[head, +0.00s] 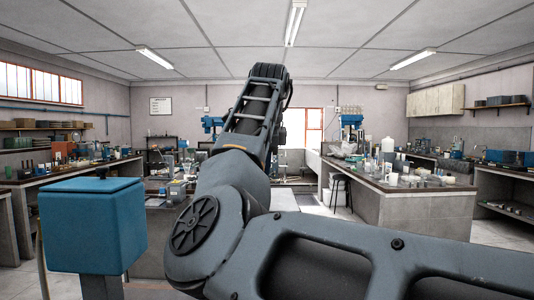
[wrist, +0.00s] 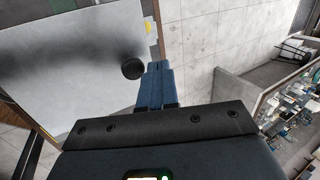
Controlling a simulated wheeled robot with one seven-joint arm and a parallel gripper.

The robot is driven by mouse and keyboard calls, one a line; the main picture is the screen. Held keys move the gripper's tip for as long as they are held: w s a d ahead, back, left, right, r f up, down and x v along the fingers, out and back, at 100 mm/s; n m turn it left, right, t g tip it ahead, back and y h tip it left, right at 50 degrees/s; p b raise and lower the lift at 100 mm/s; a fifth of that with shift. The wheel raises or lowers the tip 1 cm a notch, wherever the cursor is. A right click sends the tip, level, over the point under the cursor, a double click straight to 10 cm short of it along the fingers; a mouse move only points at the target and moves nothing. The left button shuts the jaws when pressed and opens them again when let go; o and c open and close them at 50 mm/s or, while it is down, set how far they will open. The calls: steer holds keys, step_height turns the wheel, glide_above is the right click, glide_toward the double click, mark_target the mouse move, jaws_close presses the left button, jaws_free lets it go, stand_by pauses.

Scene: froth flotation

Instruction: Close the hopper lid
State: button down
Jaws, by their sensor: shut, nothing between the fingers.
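My gripper (wrist: 157,68) shows in the wrist view with its blue fingers together and nothing held. A black round knob (wrist: 132,68) is just left of the fingertips. I cannot tell whether they touch. The knob stands out over a broad pale grey panel (wrist: 75,65), which looks like the hopper lid, though I cannot be sure. How far open the lid is cannot be told. In the head view my raised arm fills the middle, and neither the gripper nor a clear hopper lid shows there.
In the head view a blue box (head: 93,225) stands close at the left. A bench with bottles and trays (head: 425,215) is at the right, a dark stool (head: 340,188) beside it. In the wrist view, tiled floor (wrist: 215,35) lies clear right of the panel.

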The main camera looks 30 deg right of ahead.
steer(key=shift+w+d+f+g+y, duration=0.2)
steer(key=shift+f+g+y, duration=0.15)
steer(key=shift+f, duration=0.3)
steer(key=shift+r, duration=0.1)
steer(key=shift+r, duration=0.3)
steer(key=r, duration=0.3)
steer(key=shift+w+d+r, duration=0.15)
steer(key=shift+d+r, duration=0.05)
steer(key=shift+r, duration=0.2)
steer(key=w+d+r, duration=0.4)
steer(key=w+r, duration=0.1)
steer(key=r, duration=0.1)
steer(key=shift+r, duration=0.15)
steer(key=shift+w+d, duration=0.1)
steer(key=shift+w, duration=0.05)
